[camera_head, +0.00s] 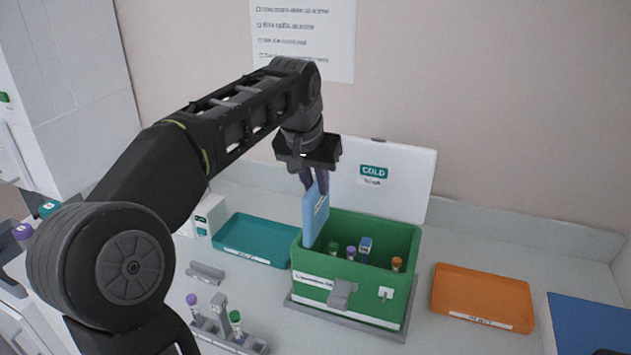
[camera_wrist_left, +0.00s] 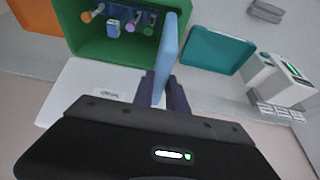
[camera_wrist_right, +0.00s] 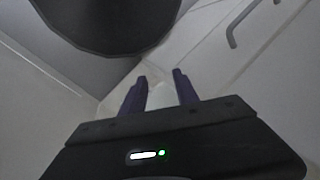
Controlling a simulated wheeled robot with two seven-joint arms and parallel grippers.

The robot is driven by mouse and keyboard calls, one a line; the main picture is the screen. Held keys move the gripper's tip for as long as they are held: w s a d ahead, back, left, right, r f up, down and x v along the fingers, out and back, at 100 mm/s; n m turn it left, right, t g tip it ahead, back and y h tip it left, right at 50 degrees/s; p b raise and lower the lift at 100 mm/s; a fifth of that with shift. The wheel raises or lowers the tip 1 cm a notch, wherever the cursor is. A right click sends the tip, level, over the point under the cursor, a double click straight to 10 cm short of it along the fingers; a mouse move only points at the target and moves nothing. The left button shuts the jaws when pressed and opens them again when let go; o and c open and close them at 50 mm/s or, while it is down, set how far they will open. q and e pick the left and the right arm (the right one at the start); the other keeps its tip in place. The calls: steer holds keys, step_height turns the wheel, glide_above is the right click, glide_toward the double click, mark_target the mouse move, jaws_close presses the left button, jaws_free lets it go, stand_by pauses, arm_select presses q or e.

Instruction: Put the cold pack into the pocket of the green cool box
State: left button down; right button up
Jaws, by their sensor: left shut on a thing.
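The cold pack (camera_head: 315,214) is a flat light-blue slab. My left gripper (camera_head: 315,188) is shut on its upper end and holds it nearly upright over the left end of the green cool box (camera_head: 350,268). The pack also shows edge-on between the fingers in the left wrist view (camera_wrist_left: 166,52). The cool box is open, its white lid (camera_head: 400,185) tilted back and marked COLD. Several capped tubes and a small blue-and-white item stand inside. I cannot tell whether the pack's lower edge is inside the pocket. My right gripper (camera_wrist_right: 160,88) is open and empty.
A teal tray (camera_head: 255,240) lies left of the box and an orange tray (camera_head: 483,298) right of it. A blue mat (camera_head: 590,325) is at the far right. A grey rack (camera_head: 228,335) with capped tubes stands in front. A white box (camera_head: 210,215) stands behind left.

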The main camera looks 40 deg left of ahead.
mark_target(315, 207)
arm_select(q)
steer(key=shift+f+b, duration=0.8)
steer(key=shift+f, duration=0.5)
steer(key=shift+f+b, duration=1.35)
steer(key=shift+f, duration=0.4)
